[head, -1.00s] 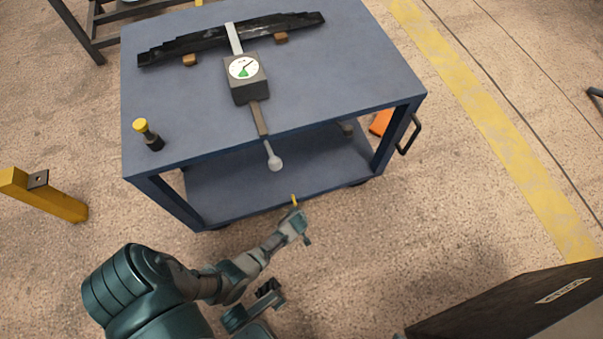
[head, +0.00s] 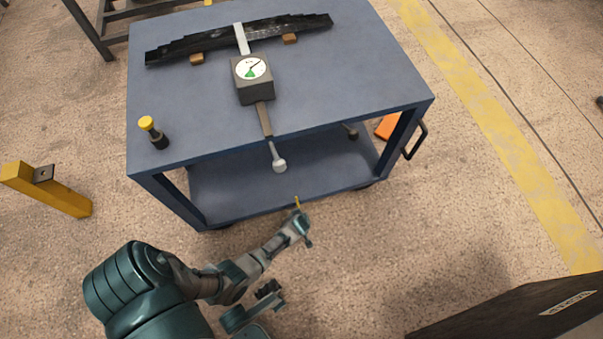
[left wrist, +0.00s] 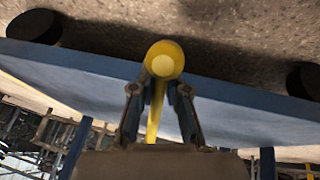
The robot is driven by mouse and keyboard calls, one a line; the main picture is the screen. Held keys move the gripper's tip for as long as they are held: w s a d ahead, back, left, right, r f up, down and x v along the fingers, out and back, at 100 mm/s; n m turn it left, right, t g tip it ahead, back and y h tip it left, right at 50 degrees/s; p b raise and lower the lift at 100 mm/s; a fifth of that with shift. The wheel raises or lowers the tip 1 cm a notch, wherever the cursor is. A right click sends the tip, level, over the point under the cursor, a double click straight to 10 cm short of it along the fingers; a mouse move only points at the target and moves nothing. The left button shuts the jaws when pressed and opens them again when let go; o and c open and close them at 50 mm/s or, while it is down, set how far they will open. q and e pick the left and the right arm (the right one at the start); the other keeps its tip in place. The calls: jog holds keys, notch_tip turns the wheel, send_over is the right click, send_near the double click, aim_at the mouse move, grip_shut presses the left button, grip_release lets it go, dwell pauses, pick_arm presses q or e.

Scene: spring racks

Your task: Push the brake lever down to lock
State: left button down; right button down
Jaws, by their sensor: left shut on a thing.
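The brake lever (head: 298,202) is a thin yellow bar at the lower front edge of the blue cart (head: 200,150). In the left wrist view the lever (left wrist: 156,115) has a round yellow knob at its end and runs between the two fingers. My left gripper (head: 303,216) reaches up to the lever from the lower left, and in the left wrist view (left wrist: 160,98) its fingers are shut around the bar just behind the knob. The fingers hide part of the lever in the head view.
On the cart top are a black leaf spring (head: 290,28), a dial gauge (head: 252,75) with a handle, and a yellow-capped post (head: 152,130). A dark panel (head: 520,308) is at lower right. Floor between is clear.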

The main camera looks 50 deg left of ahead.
pick_arm(q)
jog(key=c, duration=1.2)
grip_release()
jog(key=shift+s+a+f, duration=0.1)
jog(key=shift+s+f, duration=0.15)
jog(key=shift+s, duration=0.05)
jog(key=shift+w, duration=0.1)
jog(key=shift+r, duration=0.1)
jog(key=v, duration=1.1)
jog(key=shift+r, duration=0.35)
jog(key=shift+c, duration=0.2)
